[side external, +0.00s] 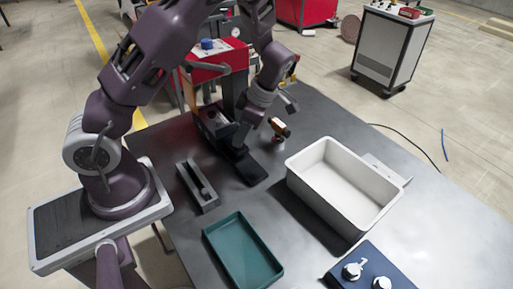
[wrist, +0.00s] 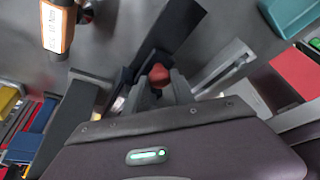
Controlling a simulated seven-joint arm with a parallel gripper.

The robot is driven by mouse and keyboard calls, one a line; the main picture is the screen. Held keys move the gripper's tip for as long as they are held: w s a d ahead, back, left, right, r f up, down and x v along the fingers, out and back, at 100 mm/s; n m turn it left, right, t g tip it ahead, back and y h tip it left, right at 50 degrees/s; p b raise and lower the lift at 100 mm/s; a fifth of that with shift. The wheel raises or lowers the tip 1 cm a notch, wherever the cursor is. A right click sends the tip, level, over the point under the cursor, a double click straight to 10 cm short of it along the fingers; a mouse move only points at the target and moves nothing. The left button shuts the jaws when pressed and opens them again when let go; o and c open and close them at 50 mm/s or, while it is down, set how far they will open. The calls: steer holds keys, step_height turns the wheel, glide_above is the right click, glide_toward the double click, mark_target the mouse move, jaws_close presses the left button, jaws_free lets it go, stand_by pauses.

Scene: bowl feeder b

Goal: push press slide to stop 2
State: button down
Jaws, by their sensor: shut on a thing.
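My gripper (wrist: 158,88) is shut on a small red knob (wrist: 158,74) in the wrist view. The knob appears to belong to the press slide; dark bars (wrist: 185,30) run beside and beyond it. In the side external view my gripper (side external: 238,138) is low over the dark press slide and its flat black plate (side external: 250,168). The wrist hides the knob there. I cannot make out stop marks or which stop the slide is at.
A grey slotted block (side external: 194,190), a teal tray (side external: 236,262) and a white bin (side external: 345,205) stand on the table (side external: 300,255). A small orange-and-black item (side external: 280,127) stands close right of the gripper.

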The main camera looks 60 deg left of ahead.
mark_target(230, 134)
steer(key=a, duration=0.7)
steer(key=c, duration=1.1)
jaws_free()
steer(key=shift+o, duration=0.2)
steer(key=shift+d, duration=0.1)
steer(key=v, duration=0.7)
steer(key=shift+r, duration=0.1)
